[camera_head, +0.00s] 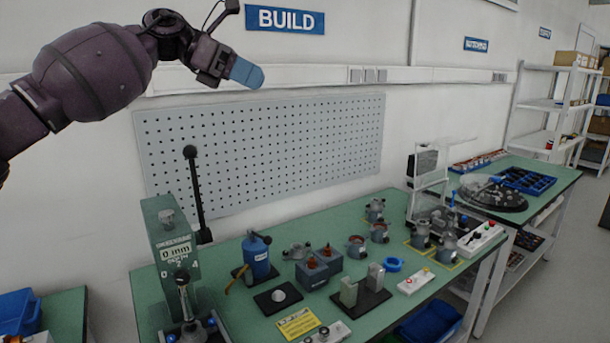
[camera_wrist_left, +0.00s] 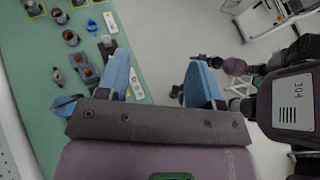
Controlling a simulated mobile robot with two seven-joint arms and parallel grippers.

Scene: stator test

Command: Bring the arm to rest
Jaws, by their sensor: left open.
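My left arm comes in from the left, raised high above the green bench in the head view. Its gripper (camera_head: 247,73) is in front of the wall, close below and left of the blue BUILD sign. One blue finger shows clearly there. In the left wrist view both blue fingers of the gripper (camera_wrist_left: 160,80) stand wide apart with nothing between them, so it is open and empty. The bench lies well below, seen past the fingers. My right gripper does not show clearly in either view.
The green bench (camera_head: 240,311) carries a press with a lever (camera_head: 172,250), a blue bottle-like device (camera_head: 257,255), several motor parts and a blue ring (camera_head: 393,264). A grey pegboard (camera_head: 270,150) hangs behind it. A second bench and shelves (camera_head: 545,105) stand to the right.

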